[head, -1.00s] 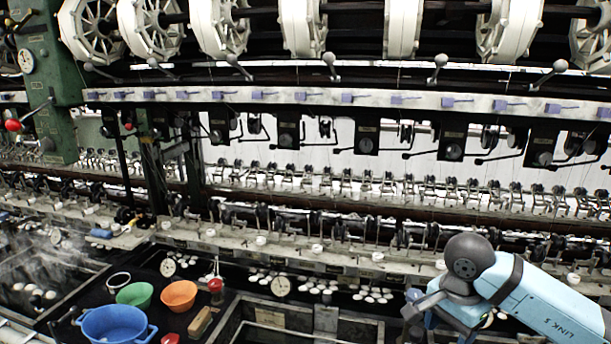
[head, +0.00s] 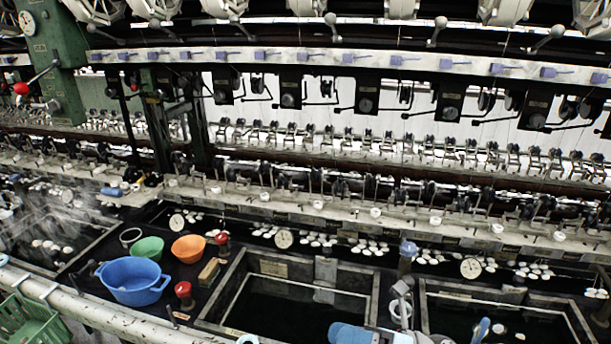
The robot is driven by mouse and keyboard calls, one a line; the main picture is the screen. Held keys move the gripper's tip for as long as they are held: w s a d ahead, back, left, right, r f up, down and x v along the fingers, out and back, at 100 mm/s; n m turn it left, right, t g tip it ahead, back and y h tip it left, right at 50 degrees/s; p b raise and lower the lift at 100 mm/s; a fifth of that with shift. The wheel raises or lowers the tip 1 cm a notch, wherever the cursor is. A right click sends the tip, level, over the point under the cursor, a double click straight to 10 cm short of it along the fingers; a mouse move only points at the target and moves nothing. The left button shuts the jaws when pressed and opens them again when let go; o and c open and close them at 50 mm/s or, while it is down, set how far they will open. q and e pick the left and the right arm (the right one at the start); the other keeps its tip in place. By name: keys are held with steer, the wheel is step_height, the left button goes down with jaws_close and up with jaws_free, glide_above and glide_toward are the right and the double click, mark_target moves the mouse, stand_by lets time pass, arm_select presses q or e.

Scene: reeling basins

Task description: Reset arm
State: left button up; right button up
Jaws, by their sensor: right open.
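My right gripper (head: 402,298) is low in the head view, right of centre, in front of the wall between two dark basins. Its grey parts stand upright and look empty; I see nothing held between the fingers. It is open. Light blue parts of my right arm show at the bottom edge, mostly cut off by the frame. My left gripper is not in view.
Basins (head: 233,287) with stone rims lie around the gripper. A blue-capped fitting (head: 408,249) stands just behind it. Left are a blue tub (head: 133,280), green bowl (head: 148,247), orange bowl (head: 188,247) and green crate (head: 30,322). The reeling machine spans the back.

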steer(key=d+f+m+t+h+p, duration=0.1)
steer(key=d+f+m+t+h, duration=0.5)
steer(key=m, duration=0.9)
steer(key=d+f+m+t+h, duration=0.3)
steer(key=f+m+t+h, duration=0.45)
steer(key=m, duration=0.65)
steer(key=s+d+f+m+g+h+p, duration=0.1)
steer(key=s+d+f+m+g+h, duration=0.3)
steer(key=s+f+m, duration=0.6)
steer(key=shift+s+f+g, duration=0.65)
steer(key=shift+s+f, duration=0.3)
